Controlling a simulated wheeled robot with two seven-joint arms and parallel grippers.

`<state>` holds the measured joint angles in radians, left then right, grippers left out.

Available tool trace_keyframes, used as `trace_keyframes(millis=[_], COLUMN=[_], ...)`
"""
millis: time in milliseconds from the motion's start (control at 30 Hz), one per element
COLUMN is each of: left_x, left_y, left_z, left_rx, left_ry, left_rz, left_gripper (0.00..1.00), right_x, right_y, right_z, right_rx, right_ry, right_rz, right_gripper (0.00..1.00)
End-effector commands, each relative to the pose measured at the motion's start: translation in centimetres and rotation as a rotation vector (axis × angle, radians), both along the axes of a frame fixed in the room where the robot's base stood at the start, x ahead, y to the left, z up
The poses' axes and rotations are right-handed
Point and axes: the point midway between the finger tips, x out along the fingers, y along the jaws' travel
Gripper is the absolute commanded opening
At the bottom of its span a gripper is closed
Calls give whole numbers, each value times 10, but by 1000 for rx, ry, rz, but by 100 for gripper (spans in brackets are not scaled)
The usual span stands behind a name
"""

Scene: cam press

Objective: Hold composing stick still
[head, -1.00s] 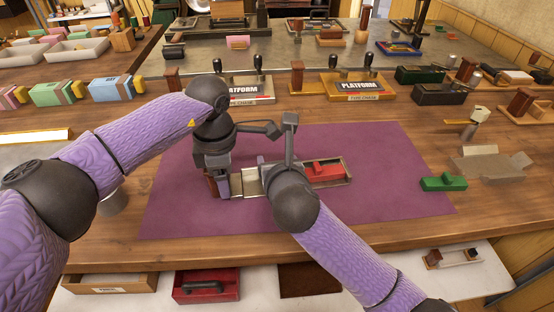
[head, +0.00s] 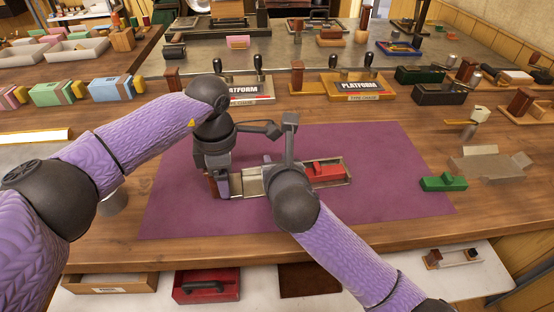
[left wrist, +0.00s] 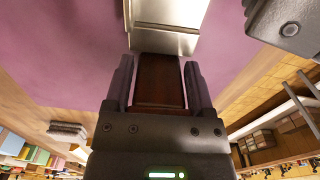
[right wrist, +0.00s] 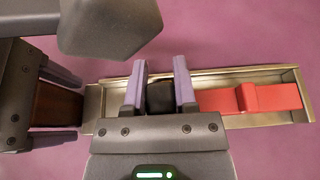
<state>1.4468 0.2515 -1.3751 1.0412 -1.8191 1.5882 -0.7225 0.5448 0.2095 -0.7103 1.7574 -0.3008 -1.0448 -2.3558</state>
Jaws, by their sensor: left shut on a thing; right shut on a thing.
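The composing stick is a long metal tray (right wrist: 113,92) with a brown wooden handle (right wrist: 55,106) at its left end. It lies flat on the purple mat, and its metal end shows in the left wrist view (left wrist: 168,40). My left gripper (left wrist: 158,82) is shut on the wooden handle, one finger on each side. My right gripper (right wrist: 160,85) is shut on a small dark block (right wrist: 160,96) inside the tray. A red block (right wrist: 275,98) sits in the tray to the right of it. In the head view my arms partly hide the stick.
The purple mat (head: 380,160) is clear around the stick. A green block (head: 443,183) and a grey open holder (head: 488,163) lie to the right. Two type chases marked PLATFORM (head: 357,87) stand behind.

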Motion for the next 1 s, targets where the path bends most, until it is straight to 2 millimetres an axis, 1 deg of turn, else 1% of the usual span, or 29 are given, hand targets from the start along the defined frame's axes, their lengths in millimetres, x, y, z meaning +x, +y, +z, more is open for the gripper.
trace_keyframes(millis=[733,900,1000], left_x=[0,0,0], left_y=[0,0,0], left_z=[0,0,0], left_rx=[0,0,0], left_ry=[-1,-1,0], left_rz=[1,1,1], left_gripper=[0,0,0], right_x=[0,1,1], right_y=[0,-8,-8], right_z=[0,0,0], right_rx=[0,-3,0], right_ry=[0,-2,-1], right_rz=[1,-1,0], right_gripper=[0,0,0])
